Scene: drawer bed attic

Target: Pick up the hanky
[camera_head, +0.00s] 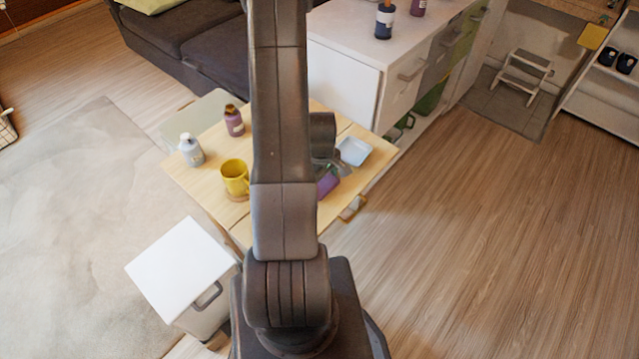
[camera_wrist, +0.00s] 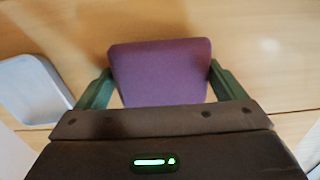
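The purple hanky (camera_head: 328,183) lies on the light wooden table (camera_head: 207,172), partly hidden behind my arm in the head view. In the wrist view the hanky (camera_wrist: 160,70) is a flat purple piece with rounded corners, straight ahead between my fingers. My gripper (camera_wrist: 160,68) is open, with one green finger at each side of the hanky, close to its edges. I cannot tell whether the fingers touch it. The near edge of the hanky is hidden by the gripper body. In the head view my gripper is mostly hidden behind the arm.
A pale blue tray (camera_head: 354,151) is right of the hanky in the head view. It shows at the left in the wrist view (camera_wrist: 30,88). A yellow mug (camera_head: 235,177), a grey bottle (camera_head: 192,150) and a purple bottle (camera_head: 234,121) stand on the table's left half.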

